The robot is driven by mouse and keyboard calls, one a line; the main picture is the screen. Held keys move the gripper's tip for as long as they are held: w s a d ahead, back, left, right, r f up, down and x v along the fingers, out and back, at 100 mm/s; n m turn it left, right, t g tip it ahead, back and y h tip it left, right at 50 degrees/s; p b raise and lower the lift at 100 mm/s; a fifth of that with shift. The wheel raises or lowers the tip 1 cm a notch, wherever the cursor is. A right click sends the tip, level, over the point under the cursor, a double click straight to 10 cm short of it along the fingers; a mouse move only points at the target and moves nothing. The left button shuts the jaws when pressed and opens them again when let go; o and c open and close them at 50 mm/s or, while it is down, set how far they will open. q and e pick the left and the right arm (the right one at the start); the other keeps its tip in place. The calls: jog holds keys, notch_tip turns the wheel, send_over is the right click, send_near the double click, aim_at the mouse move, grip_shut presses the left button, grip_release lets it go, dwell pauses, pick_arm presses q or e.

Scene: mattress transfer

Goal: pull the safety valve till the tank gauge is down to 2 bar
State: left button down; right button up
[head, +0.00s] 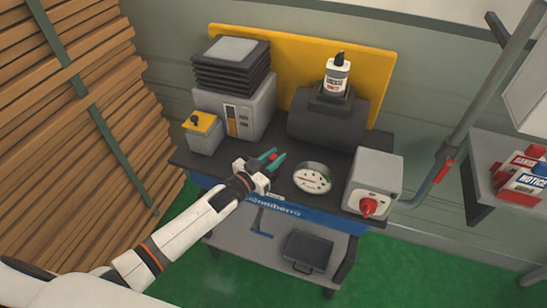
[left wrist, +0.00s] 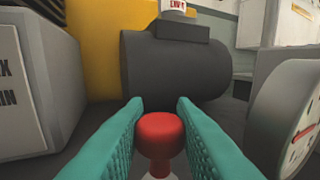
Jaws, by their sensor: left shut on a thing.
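My left gripper (head: 270,161) reaches over the bench and is shut on the red knob (head: 274,156) of the safety valve. In the left wrist view the red knob (left wrist: 160,128) stands upright between the two teal fingers. The round gauge (head: 312,178) with a white dial sits just right of the gripper. Its red needle shows, but the numbers are too small to read. The gauge (left wrist: 296,130) is cut off at the right edge of the left wrist view. The dark tank (head: 327,125) lies behind the valve. My right gripper is not in view.
A grey box with a red knob (head: 375,178) stands right of the gauge. A grey machine (head: 240,105) and a small yellow-topped box (head: 203,132) stand left. A bottle (head: 338,75) stands on the tank. A pipe (head: 490,90) runs at the right; stacked planks (head: 75,110) rise at the left.

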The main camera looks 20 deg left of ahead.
pick_arm(q)
jog(key=shift+r, duration=0.1)
jog(key=c, duration=1.2)
grip_release()
jog(key=shift+c, duration=0.2)
jog(key=shift+s+a, duration=0.2)
jog(key=shift+s, duration=0.1)
jog(key=b+v, duration=0.2)
jog(key=v, duration=0.9)
jog(key=shift+s, duration=0.15)
